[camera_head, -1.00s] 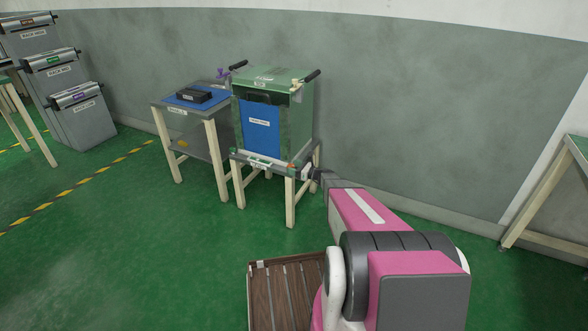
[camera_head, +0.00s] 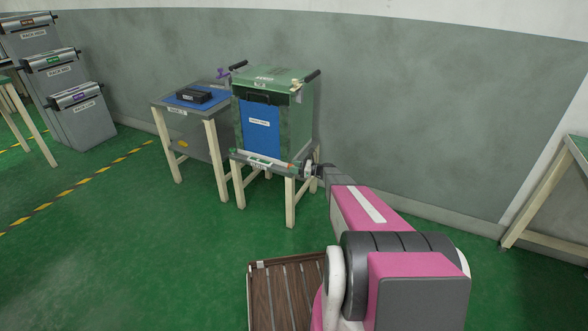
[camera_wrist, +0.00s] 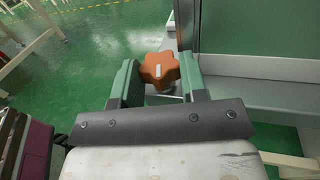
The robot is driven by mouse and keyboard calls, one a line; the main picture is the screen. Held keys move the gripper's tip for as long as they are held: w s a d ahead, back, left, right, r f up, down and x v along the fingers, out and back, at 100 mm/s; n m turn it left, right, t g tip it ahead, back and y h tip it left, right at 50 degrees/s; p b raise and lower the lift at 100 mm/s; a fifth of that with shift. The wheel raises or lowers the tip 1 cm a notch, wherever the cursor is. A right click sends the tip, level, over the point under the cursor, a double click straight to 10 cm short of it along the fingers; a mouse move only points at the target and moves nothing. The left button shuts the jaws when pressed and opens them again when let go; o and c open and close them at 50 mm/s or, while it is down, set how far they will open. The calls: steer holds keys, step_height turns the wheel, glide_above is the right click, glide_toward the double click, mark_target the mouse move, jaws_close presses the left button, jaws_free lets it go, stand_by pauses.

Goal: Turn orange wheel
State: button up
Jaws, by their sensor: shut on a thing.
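The orange wheel (camera_wrist: 159,70) is a star-shaped knob with a pale mark on its face. In the wrist view it sits between the two green fingers of my gripper (camera_wrist: 158,85), and my gripper is shut on it. In the head view my gripper (camera_head: 309,168) is at the right front corner of the green cabinet's stand, and the wheel is hidden there. The green cabinet (camera_head: 300,130) has a blue front panel (camera_head: 261,129) with a label, and stands on a table with pale legs.
A smaller table (camera_head: 172,112) with a blue top and a black box (camera_head: 194,96) stands left of the cabinet. The grey wall (camera_head: 420,110) is close behind. Grey labelled bins (camera_head: 85,125) stand far left.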

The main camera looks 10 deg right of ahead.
stand_by(0.3)
steer(key=o, duration=0.9)
steer(key=shift+d, duration=0.1)
steer(key=v, duration=1)
steer(key=shift+d, duration=0.35)
steer(key=shift+s+a, duration=0.1)
